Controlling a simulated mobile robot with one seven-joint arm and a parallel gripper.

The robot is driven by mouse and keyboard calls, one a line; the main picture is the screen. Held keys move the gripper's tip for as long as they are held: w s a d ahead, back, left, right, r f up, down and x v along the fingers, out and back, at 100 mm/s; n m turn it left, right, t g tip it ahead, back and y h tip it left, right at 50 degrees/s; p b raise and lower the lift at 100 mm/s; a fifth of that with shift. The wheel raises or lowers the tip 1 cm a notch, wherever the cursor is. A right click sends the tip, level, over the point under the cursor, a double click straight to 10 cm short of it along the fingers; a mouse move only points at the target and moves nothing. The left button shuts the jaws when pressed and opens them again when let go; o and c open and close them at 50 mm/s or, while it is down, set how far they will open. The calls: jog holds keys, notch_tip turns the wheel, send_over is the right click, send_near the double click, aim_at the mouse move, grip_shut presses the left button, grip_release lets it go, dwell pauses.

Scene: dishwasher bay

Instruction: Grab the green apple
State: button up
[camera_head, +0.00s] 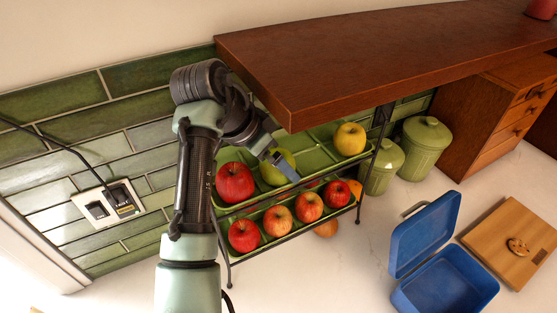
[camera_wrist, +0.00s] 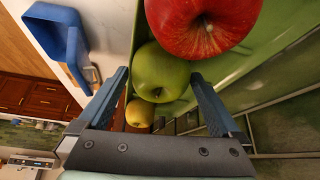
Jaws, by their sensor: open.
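The green apple (camera_head: 277,167) sits in the upper tray of a two-tier green rack (camera_head: 318,160), between a red apple (camera_head: 235,182) and a yellow apple (camera_head: 350,139). In the wrist view the green apple (camera_wrist: 160,73) appears between my two fingers, with the red apple (camera_wrist: 205,22) and the yellow apple (camera_wrist: 139,113) on either side of it. My gripper (camera_wrist: 160,80) is open, its fingers on both sides of the green apple. I cannot tell whether they touch it. In the head view my gripper (camera_head: 285,165) partly covers the apple.
A wooden shelf (camera_head: 390,50) overhangs the rack closely. Several red apples fill the lower tray (camera_head: 268,238). Green canisters (camera_head: 425,148), an open blue box (camera_head: 445,280) and a cutting board (camera_head: 513,240) stand to the right. A tiled wall (camera_head: 50,160) is behind.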

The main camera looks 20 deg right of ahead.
jog(key=shift+a, duration=0.1)
jog(key=shift+c, duration=1)
jog(key=c, duration=1)
jog(key=shift+c, duration=0.2)
jog(key=shift+r, duration=0.1)
